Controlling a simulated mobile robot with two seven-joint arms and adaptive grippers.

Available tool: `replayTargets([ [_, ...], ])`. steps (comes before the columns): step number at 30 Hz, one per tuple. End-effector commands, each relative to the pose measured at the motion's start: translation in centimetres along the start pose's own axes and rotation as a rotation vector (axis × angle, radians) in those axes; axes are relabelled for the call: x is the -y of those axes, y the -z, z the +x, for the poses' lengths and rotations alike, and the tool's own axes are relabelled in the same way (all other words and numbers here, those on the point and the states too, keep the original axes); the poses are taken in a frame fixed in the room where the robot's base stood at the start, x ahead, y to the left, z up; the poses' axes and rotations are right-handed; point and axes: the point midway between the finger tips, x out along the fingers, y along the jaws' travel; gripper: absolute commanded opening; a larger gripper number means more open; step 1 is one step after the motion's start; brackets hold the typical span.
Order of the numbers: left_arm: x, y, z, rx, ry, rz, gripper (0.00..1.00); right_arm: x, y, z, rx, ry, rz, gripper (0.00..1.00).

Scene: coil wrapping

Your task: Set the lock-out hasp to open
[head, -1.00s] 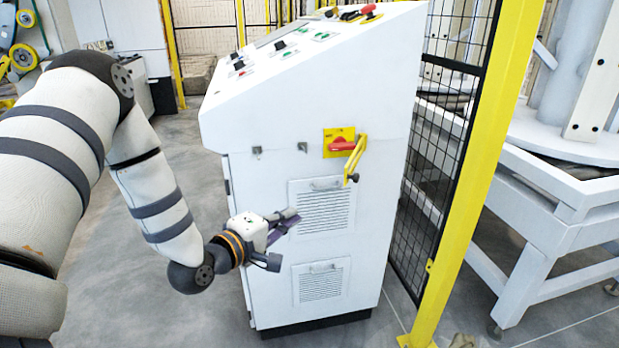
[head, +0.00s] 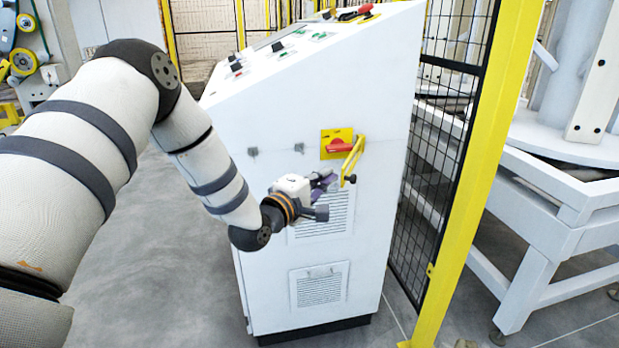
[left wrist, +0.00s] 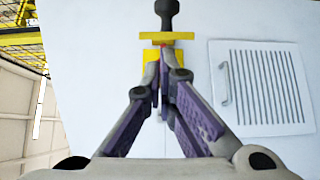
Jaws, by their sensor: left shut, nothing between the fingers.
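The lock-out hasp (head: 354,158) is a yellow bar with a black knob at its lower end, beside a red rotary switch (head: 339,146) on a yellow plate, on the side of the white cabinet. It stands out from the plate at a slant. In the left wrist view the hasp (left wrist: 167,36) crosses the top centre with its dark knob above. My left gripper (head: 330,181) is shut and empty, just left of and below the hasp; in the wrist view its purple-padded fingers (left wrist: 164,62) meet just below the yellow bar. Whether they touch it cannot be told. My right gripper is out of view.
The white control cabinet (head: 290,240) carries vent panels (head: 319,286) below the switch. A yellow post (head: 478,170) and black mesh fence (head: 432,190) stand close on its right. Open grey floor (head: 150,270) lies to the left.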

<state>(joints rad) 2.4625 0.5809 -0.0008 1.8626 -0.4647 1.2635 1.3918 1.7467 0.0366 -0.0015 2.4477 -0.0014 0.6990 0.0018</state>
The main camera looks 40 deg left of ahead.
Motion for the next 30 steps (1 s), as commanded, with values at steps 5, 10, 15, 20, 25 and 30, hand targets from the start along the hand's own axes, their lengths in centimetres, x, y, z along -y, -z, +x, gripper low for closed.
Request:
replayTargets([
  [5,0.1,-0.2,0.0,-0.002,0.001,0.0,0.0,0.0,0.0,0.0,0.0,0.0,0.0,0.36],
  [10,0.1,-0.2,0.0,-0.002,0.001,0.001,0.0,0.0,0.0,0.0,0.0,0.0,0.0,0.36],
  [15,0.1,-0.7,0.0,-0.022,0.003,-0.001,0.0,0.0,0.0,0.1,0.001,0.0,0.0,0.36],
  [20,0.2,-1.6,0.1,-0.06,0.003,0.001,0.0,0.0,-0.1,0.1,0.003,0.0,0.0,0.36],
  [25,0.2,-2.8,0.3,-0.11,0.004,0.0,0.0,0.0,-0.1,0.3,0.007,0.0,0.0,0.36],
  [30,0.5,-5.0,0.8,-0.211,0.006,0.0,0.0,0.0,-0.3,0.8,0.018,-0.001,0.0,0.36],
])
